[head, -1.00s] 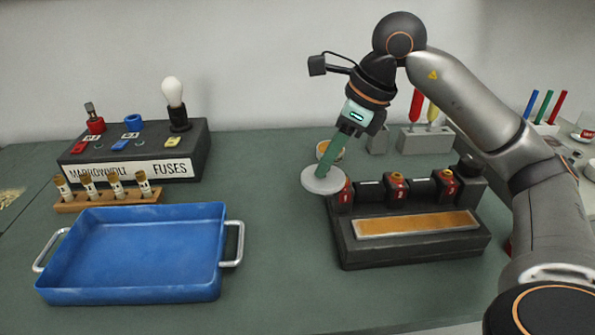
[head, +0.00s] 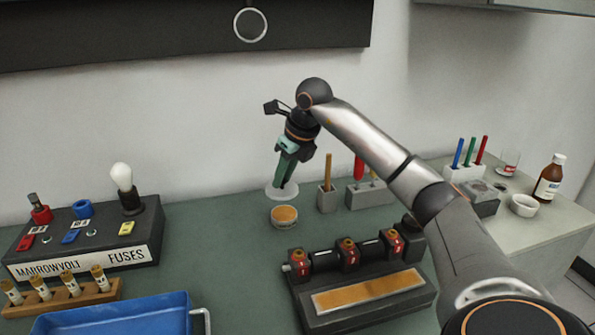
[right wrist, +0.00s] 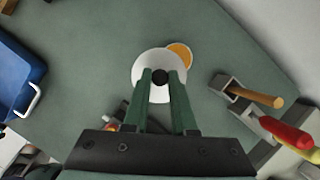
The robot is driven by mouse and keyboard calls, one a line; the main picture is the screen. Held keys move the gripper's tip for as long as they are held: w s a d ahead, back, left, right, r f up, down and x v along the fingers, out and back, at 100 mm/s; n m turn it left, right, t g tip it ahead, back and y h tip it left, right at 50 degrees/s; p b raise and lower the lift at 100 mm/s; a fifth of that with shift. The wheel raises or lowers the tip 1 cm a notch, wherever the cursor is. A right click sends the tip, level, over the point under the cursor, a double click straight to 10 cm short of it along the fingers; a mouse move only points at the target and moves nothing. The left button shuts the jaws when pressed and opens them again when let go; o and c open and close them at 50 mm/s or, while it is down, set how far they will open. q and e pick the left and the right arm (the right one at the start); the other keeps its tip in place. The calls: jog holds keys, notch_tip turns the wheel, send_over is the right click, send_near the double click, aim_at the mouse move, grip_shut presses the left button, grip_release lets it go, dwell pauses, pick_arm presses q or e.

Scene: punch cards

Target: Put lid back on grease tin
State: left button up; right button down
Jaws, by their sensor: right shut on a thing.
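The lid (head: 273,192) is a pale round disc with a dark knob. My right gripper (head: 284,183) is shut on that knob and holds the lid in the air, roughly level. The grease tin (head: 285,218) is small and round, open, with orange grease showing, and stands on the bench. In the head view the lid appears just above and behind the tin. In the right wrist view the lid (right wrist: 147,60) covers part of the tin's edge (right wrist: 183,55), so the two are not lined up in that view. My left gripper is not in view.
A block with a wooden-handled tool (head: 327,196) and a holder with red and yellow tools (head: 368,195) stand right of the tin. A dark fixture with an amber strip (head: 368,291) lies in front. The fuse box (head: 84,240) and blue tray (head: 120,316) are left.

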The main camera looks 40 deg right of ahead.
jog(key=w+d+f, duration=0.1)
jog(key=f, duration=0.2)
jog(key=w+d+f+m+b, duration=0.1)
jog(key=f, duration=0.1)
jog(key=w+d+f+m+h+b, duration=0.1)
jog(key=w+f, duration=0.1)
jog(key=f, duration=0.1)
jog(key=shift+d+f, duration=0.3)
jog(key=shift+d, duration=0.1)
jog(key=shift+f+b, duration=0.35)
jog(key=shift+f, duration=0.4)
jog(key=shift+s, duration=0.1)
jog(key=shift+f+p, duration=0.2)
jog(key=shift+p, duration=0.55)
dwell(1.6)
jog(key=c, duration=0.6)
grip_release()
jog(key=shift+c, duration=0.2)
